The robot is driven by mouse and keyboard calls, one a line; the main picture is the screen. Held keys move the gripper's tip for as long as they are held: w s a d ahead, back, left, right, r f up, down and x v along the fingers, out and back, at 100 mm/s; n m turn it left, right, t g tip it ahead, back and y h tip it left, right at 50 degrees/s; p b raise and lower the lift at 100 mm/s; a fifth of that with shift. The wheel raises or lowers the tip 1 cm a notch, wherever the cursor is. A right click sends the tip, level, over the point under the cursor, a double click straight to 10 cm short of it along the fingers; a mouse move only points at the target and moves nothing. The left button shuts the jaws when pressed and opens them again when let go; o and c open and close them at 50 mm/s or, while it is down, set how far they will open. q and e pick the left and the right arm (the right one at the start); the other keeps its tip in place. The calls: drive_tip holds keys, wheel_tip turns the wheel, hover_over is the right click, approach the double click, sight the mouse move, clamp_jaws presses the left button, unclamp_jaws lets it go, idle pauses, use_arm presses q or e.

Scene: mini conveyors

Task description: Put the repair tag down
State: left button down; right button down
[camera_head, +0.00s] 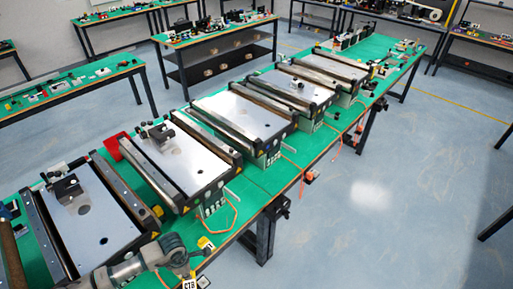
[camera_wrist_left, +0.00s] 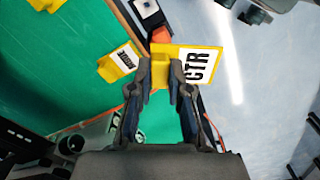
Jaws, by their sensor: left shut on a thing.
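A yellow tag with a white label reading "CTR" (camera_wrist_left: 196,65) is held between the fingertips of my left gripper (camera_wrist_left: 163,80), which is shut on its yellow block end. The tag (camera_head: 189,284) also shows at the bottom of the head view, below my left gripper (camera_head: 186,268). A second yellow tag (camera_wrist_left: 118,62) with a white label lies on the green bench top in the left wrist view; its print is too small to read surely. It seems to be the yellow piece (camera_head: 205,244) near the bench edge in the head view. My right gripper is not in view.
Several mini conveyors, such as the nearest one (camera_head: 92,225), stand in a row on the green bench (camera_head: 262,180). A red bin (camera_head: 112,146) stands behind. An orange cable (camera_head: 232,222) hangs by the front edge. Open floor (camera_head: 365,200) lies beyond that edge.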

use_arm(q)
drive_tip(key=w+d+r+m+b, duration=0.1)
drive_tip(key=w+d+r+m, duration=0.2)
drive_tip(key=r+m, duration=0.4)
drive_tip(key=w+d+r+m+b, duration=0.1)
drive_tip(key=w+d+r+m, duration=0.3)
drive_tip(key=m, duration=1)
wheel_tip(320, 180, up, 3)
drive_tip(key=shift+w+f+m, duration=0.15)
drive_tip(key=shift+w+m, duration=0.15)
drive_tip(key=shift+w, duration=0.8)
